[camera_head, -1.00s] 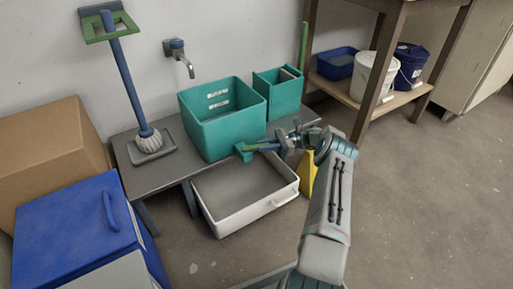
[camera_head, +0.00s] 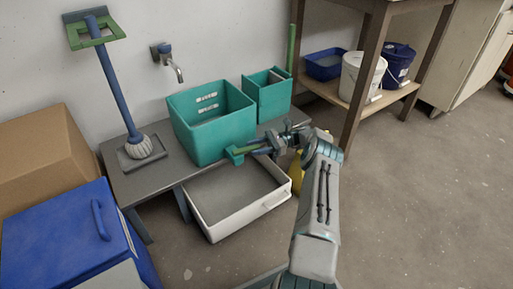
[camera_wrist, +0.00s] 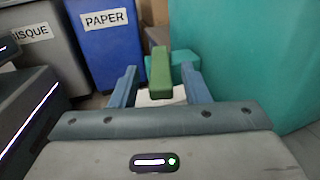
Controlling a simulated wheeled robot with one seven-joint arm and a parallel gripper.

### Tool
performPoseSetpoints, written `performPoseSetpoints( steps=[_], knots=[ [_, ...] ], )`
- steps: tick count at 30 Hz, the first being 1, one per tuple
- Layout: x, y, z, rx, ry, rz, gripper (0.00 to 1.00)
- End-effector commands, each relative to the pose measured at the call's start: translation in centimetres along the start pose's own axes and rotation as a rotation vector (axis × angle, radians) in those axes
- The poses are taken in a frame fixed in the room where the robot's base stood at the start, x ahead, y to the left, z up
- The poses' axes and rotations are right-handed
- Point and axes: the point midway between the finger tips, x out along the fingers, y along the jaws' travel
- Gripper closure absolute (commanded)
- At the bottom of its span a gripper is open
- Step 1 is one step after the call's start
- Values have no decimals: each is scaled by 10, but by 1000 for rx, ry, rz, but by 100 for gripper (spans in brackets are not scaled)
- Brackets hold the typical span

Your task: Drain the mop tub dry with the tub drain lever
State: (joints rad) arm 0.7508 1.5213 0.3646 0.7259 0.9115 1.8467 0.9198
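The teal mop tub (camera_head: 205,138) stands on a low grey bench. Its inner wall shows two white labels; I cannot tell any liquid level inside. The green tub drain lever (camera_head: 233,154) sticks out low on the tub's front; it also shows in the wrist view (camera_wrist: 160,75). My gripper (camera_head: 262,148) is at the lever, reaching in from the right. In the wrist view its two blue fingers (camera_wrist: 160,86) stand apart on either side of the lever, with visible gaps. A white basin (camera_head: 275,200) with a grey inside sits on the floor below the lever.
A smaller teal bin (camera_head: 266,98) stands behind on the bench. A mop (camera_head: 120,85) stands at the bench's left end. A blue bin (camera_head: 60,235) and a cardboard box (camera_head: 40,150) are at left. A wooden shelf (camera_head: 335,95) holds buckets. The floor at right is clear.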

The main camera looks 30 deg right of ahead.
Motion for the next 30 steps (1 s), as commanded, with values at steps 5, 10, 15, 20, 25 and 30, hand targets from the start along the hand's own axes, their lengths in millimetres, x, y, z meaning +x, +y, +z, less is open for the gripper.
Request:
performPoseSetpoints(
  steps=[5,10,15,20,25,30],
  knots=[
    [3,0,2,0,0,4,58],
    [3,0,22,0,-1,5,58],
    [-7,6,54,1,0,0,58],
    [-34,30,74,2,0,-1,58],
    [-59,53,92,2,0,0,58],
    [-77,68,105,0,-1,0,58]
  ],
)
